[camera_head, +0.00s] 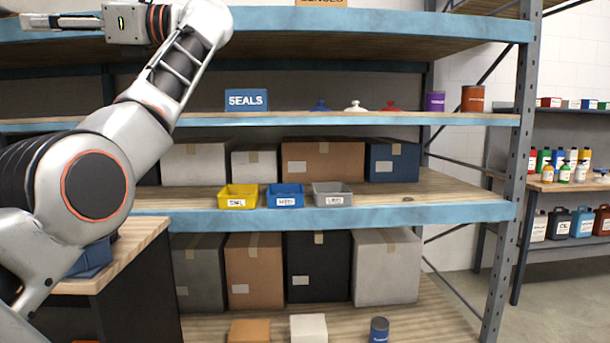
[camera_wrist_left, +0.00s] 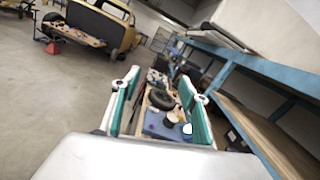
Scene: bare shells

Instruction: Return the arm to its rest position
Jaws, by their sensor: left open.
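My left arm (camera_head: 95,185) comes in from the left of the head view and is bent upward at the elbow. My left gripper (camera_head: 48,22) is at the top left of that view, in front of the upper shelf board and pointing left. In the left wrist view, its two teal-padded fingers (camera_wrist_left: 160,88) stand apart with no object held between them. Beyond them, some way off, a bench (camera_wrist_left: 158,122) carries a dark round part and small items. My right gripper is in neither view.
A blue-edged shelf rack (camera_head: 340,218) fills the head view, with a yellow bin (camera_head: 238,195), blue bin (camera_head: 285,194), grey bin (camera_head: 332,194) and several boxes. A wooden-topped cabinet (camera_head: 120,258) stands below my arm. Open floor (camera_wrist_left: 45,100) shows left in the wrist view.

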